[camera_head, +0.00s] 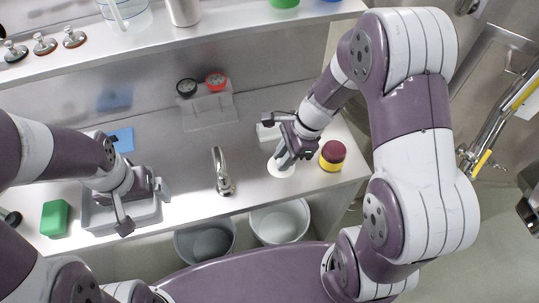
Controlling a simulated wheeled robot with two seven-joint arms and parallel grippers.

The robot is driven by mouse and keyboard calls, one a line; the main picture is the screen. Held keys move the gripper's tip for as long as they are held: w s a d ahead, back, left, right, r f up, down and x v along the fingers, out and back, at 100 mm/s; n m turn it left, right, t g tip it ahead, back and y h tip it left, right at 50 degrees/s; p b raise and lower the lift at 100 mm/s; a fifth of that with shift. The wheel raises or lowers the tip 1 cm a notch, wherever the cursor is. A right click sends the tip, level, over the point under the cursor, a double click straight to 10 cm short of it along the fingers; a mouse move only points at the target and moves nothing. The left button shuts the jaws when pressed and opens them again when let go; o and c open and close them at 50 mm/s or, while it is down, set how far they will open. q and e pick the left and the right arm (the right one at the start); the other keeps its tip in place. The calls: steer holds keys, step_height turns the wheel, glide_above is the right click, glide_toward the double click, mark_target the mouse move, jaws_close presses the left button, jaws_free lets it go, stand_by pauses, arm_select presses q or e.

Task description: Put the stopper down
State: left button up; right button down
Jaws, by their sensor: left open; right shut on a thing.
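My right gripper (286,154) is shut, low over the right part of the steel counter (255,190). What it holds, which I take to be the stopper, is mostly hidden by the fingers. A white round disc (281,171) lies just under its fingertips. I cannot tell whether the held thing touches the disc. My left gripper (143,207) is open and empty over a grey tray (98,219) on the left part of the counter.
A dark red jar with a yellow band (332,157) stands close right of my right gripper. A white block (268,132) is behind it. A tap (221,175) stands mid-counter. A green block (54,218) is at left. Two buckets (279,222) are below the front edge.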

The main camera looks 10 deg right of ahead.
mark_target(272, 164)
steer(key=shift+w+a+f, duration=0.9)
steer(key=shift+w+a, duration=0.15)
steer(key=shift+w, duration=0.1)
steer(key=shift+w+a+f, duration=0.15)
steer(key=shift+f, duration=0.15)
step_height(272, 164, down, 4)
steer(key=shift+r+b, duration=0.2)
steer(key=shift+b, duration=0.1)
steer(key=shift+f, duration=0.1)
steer(key=shift+f, duration=0.1)
steer(key=c, duration=1)
jaws_free()
steer(key=shift+o, duration=0.2)
